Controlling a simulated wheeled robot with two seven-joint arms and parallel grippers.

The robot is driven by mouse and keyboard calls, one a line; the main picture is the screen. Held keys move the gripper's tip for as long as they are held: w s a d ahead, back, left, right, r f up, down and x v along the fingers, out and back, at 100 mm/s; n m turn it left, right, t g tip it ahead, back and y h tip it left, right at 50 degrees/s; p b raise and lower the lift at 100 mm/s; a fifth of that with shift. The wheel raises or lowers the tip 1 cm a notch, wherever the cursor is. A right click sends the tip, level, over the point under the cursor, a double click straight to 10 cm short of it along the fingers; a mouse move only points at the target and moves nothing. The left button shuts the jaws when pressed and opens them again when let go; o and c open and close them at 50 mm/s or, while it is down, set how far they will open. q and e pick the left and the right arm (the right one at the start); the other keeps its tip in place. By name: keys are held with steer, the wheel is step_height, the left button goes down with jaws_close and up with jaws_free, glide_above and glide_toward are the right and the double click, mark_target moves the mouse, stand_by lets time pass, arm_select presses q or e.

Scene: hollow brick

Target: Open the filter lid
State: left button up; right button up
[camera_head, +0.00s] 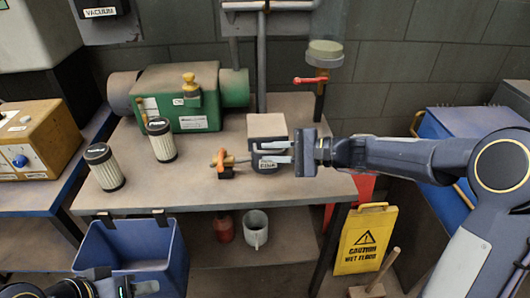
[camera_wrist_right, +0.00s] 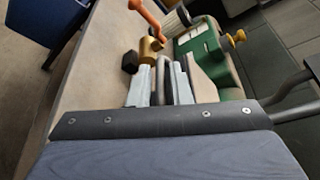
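No part is marked as the filter lid. A green machine (camera_head: 180,92) with a brass knob (camera_head: 190,82) stands at the back of the bench. A small box (camera_head: 267,127) with a tan top and a label sits at the bench's middle right. A brass valve with an orange handle (camera_head: 221,157) is at its left; the handle also shows in the right wrist view (camera_wrist_right: 146,18). My right gripper (camera_head: 272,152) points left in front of the box, its fingers apart, partly covering the label. Contact is unclear. My left gripper (camera_head: 147,287) is low at the left, partly cut off.
Two pleated filters (camera_head: 104,168) (camera_head: 161,140) with black caps stand on the bench (camera_head: 200,195). A blue bin (camera_head: 130,246) hangs at the front left. A red-handled valve pipe (camera_head: 322,80) rises at the back right. A yellow wet-floor sign (camera_head: 366,240) stands at the right.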

steer(key=shift+x, duration=1.15)
jaws_close()
steer(key=shift+r, duration=0.1)
